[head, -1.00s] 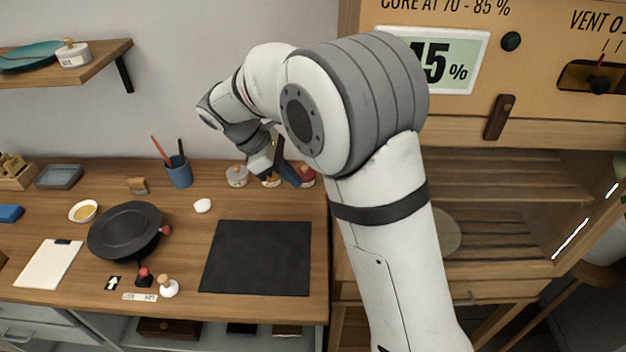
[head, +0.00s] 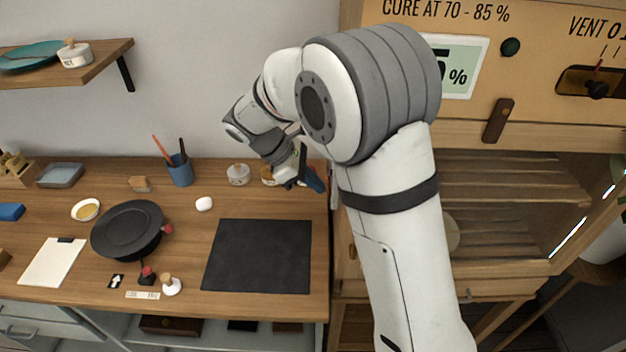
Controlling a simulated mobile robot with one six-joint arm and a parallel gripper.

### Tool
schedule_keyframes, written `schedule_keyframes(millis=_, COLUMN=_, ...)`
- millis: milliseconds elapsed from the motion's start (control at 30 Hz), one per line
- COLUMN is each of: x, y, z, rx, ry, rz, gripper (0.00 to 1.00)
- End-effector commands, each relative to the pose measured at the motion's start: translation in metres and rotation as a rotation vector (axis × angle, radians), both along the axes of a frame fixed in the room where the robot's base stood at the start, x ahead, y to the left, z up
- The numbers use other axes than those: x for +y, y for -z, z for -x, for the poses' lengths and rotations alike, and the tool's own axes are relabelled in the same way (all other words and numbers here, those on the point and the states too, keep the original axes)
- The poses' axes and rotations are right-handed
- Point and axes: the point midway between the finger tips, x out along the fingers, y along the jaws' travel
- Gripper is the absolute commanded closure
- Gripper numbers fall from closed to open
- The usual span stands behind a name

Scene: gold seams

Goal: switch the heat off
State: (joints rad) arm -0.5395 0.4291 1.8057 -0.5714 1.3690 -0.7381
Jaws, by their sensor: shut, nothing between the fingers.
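A round black pan-like plate (head: 128,228) stands on the left part of the wooden bench, with a red knob (head: 167,229) on its right side. In front of it is a small red-topped control (head: 148,274) on a black base, beside an arrow mark (head: 116,281) and a small label (head: 142,295) too small to read. I cannot tell which control is for heat or how it is set. My gripper (head: 310,182) is at the back right of the bench, well away from these, shut and empty. It partly hides small jars there.
A white-based knob piece (head: 170,286) stands right of the red-topped control. A black mat (head: 258,256), a blue cup with tools (head: 179,171), a white dish (head: 86,210) and a clipboard (head: 52,262) lie around. A wooden cabinet (head: 510,190) stands right.

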Motion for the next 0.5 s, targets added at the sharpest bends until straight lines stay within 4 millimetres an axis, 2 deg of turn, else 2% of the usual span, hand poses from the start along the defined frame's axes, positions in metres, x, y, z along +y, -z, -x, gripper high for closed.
schedule_keyframes(millis=200, x=0.0, y=-0.002, z=0.0, rx=0.0, ry=0.0, rz=-0.001, gripper=1.0)
schedule_keyframes(millis=500, x=0.0, y=-0.016, z=0.0, rx=-0.001, ry=-0.001, rz=-0.001, gripper=1.0)
